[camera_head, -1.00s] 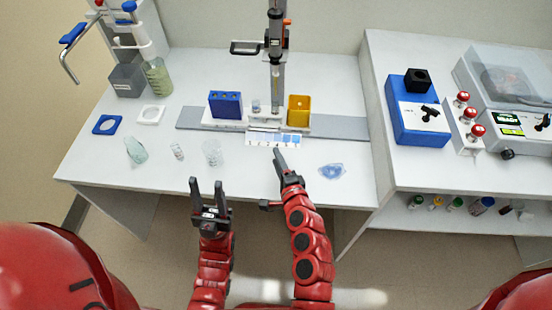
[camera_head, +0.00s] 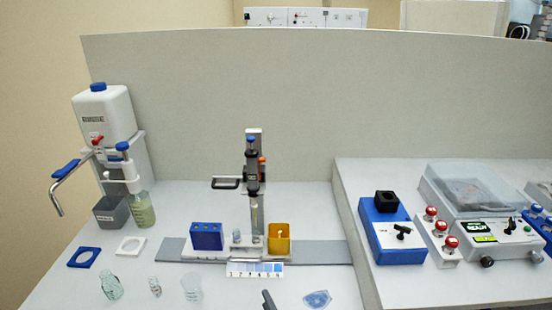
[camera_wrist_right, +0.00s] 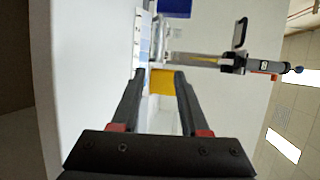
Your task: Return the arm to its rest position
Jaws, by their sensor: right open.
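My right gripper (camera_head: 268,300) shows in the head view only as a dark fingertip at the bottom edge, in front of the printed strip (camera_head: 256,268). In the right wrist view my right gripper (camera_wrist_right: 160,73) has its two dark fingers apart, with nothing held between them. The yellow holder (camera_wrist_right: 163,84) shows in the gap between the fingers, beyond them. The rest of my right arm is out of the head view. My left gripper is in neither view.
A stand with a blue block (camera_head: 206,236) and a yellow holder (camera_head: 279,240) stands mid-bench. Glassware (camera_head: 191,289) sits at front left, a blue patch (camera_head: 317,299) at front right. A blue device (camera_head: 392,234) is on the right bench. A tall panel (camera_head: 300,100) closes the back.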

